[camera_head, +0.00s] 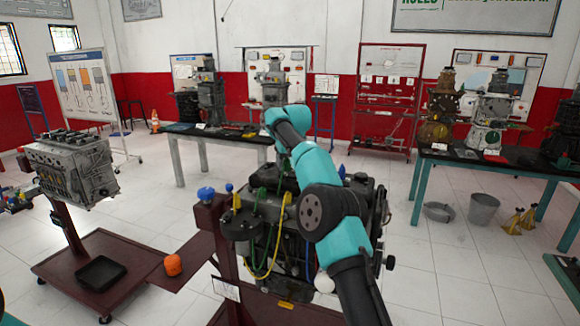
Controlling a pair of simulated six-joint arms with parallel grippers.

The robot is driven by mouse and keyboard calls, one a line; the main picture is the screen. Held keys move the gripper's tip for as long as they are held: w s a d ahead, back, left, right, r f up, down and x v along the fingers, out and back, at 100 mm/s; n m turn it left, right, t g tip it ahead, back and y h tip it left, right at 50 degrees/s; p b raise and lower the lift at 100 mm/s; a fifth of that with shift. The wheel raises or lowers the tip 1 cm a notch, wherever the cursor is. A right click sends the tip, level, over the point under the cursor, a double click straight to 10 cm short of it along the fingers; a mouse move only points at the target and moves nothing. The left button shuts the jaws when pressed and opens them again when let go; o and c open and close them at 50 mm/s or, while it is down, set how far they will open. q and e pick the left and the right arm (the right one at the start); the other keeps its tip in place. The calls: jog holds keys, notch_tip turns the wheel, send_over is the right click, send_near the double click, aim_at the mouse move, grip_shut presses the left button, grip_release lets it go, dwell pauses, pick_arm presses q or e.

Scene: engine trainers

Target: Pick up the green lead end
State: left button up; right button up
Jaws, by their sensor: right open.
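A green lead (258,203) shows at the dark round fitting on top of the engine (290,240), mid-picture. Its upper end is a small green piece among the other lead ends; more green shows further right, by my arm. A yellow lead (268,268) loops down in front of the engine. My right arm comes in from the bottom, crosses in front of the engine and bends above it. My right gripper (266,178) is open, small and dark against the engine top; whether it touches a lead I cannot tell. My left gripper is out of view.
Another engine (75,168) and a black tray (100,272) are at left. Benches with trainers stand behind.

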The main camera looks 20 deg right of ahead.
jog(key=shift+c, duration=0.3)
grip_shut()
dwell(0.3)
